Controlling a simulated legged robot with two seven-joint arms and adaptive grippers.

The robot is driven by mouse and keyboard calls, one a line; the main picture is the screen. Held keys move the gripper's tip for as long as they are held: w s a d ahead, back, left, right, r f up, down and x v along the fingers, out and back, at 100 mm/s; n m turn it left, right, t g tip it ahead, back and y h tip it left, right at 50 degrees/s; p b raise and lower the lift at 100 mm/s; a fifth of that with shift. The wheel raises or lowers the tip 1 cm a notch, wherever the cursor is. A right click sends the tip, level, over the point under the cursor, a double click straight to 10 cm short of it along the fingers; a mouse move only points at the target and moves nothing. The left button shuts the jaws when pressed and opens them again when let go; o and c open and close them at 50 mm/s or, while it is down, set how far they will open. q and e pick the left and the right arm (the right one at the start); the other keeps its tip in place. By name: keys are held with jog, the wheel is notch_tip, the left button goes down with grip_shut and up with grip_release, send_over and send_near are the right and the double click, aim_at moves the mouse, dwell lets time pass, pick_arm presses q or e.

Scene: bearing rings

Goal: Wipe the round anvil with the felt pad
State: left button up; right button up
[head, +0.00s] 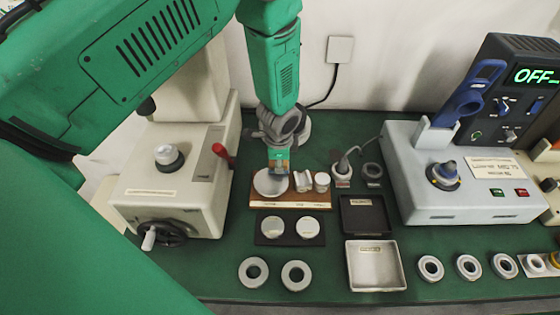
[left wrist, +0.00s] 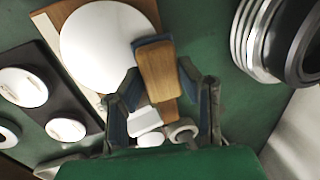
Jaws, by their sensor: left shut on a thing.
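The round anvil (head: 268,183) is a pale, smooth disc on a wooden board (head: 290,202). It also shows in the left wrist view (left wrist: 92,45), with its right edge partly behind the pad. My left gripper (head: 279,168) is above the anvil's right side, pointing down. It is shut on the felt pad, a block with a wooden back (left wrist: 157,72) and a blue edge, held between both fingers. The pad overlaps the anvil's rim in the left wrist view; I cannot tell whether it touches. My right gripper is not in view.
Small metal pieces (head: 303,181) stand on the board right of the anvil. A dark tray with two pale discs (head: 273,230) lies in front. A black tray (head: 365,215), a pale tray (head: 375,268) and a grey heater (head: 455,205) are right.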

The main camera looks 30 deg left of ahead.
pick_arm(q)
jog(key=shift+a+r+p, duration=0.15)
jog(key=shift+r+p, duration=0.15)
jog(key=shift+r, duration=0.6)
jog(key=shift+p+v, duration=0.6)
jog(key=shift+v, duration=0.35)
jog(key=shift+s+a+r, duration=0.1)
jog(key=shift+r, duration=0.25)
jog(key=shift+w+r+p, duration=0.2)
jog(key=shift+r+p, duration=0.9)
jog(key=shift+p, duration=0.05)
jog(key=shift+d+r, duration=0.25)
jog(key=shift+r, duration=0.05)
jog(key=shift+s+a+r+p, duration=0.15)
jog(key=shift+r+p, duration=0.1)
jog(key=shift+p, duration=0.15)
jog(key=shift+a, duration=0.1)
jog(key=shift+f, duration=0.15)
